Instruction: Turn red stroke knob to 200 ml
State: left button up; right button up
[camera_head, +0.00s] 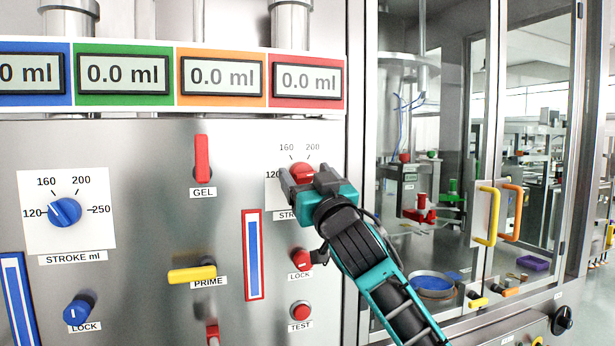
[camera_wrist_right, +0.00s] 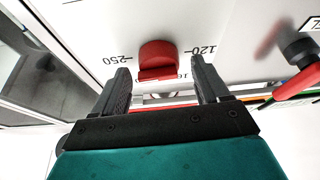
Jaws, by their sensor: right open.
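The red stroke knob (camera_head: 302,171) is on the steel panel below the red-framed display reading 0.0 ml. Its dial shows 160 and 200 above it and part of 120 at its left. My right gripper (camera_head: 301,190) is in front of the dial and hides the knob's lower part. In the right wrist view the dial appears upside down. The red knob (camera_wrist_right: 158,60) lies between the open fingers of my right gripper (camera_wrist_right: 159,72), with a gap on both sides. I cannot tell exactly where the knob points. My left gripper is not in view.
A red lock knob (camera_head: 301,261) and a red test button (camera_head: 300,311) sit below. The blue stroke knob (camera_head: 65,212), red gel lever (camera_head: 202,158) and yellow prime lever (camera_head: 192,274) are to the left. A glass door with a yellow handle (camera_head: 487,215) is at the right.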

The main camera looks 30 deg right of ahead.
jog(key=c, duration=1)
jog(key=shift+c, duration=0.2)
jog(key=shift+n, duration=0.4)
jog(key=n+y, duration=0.2)
jog(key=n, duration=0.2)
jog(key=n+y, duration=0.2)
jog(key=n, duration=0.1)
jog(key=shift+d+n, duration=0.1)
jog(key=shift+n, duration=0.3)
jog(key=n+g+y, duration=0.1)
jog(key=n, duration=0.2)
jog(key=n+y, duration=0.1)
jog(key=n, duration=0.1)
jog(key=shift+r+n+g, duration=0.1)
jog(key=shift+n+g, duration=0.3)
jog(key=o, duration=1)
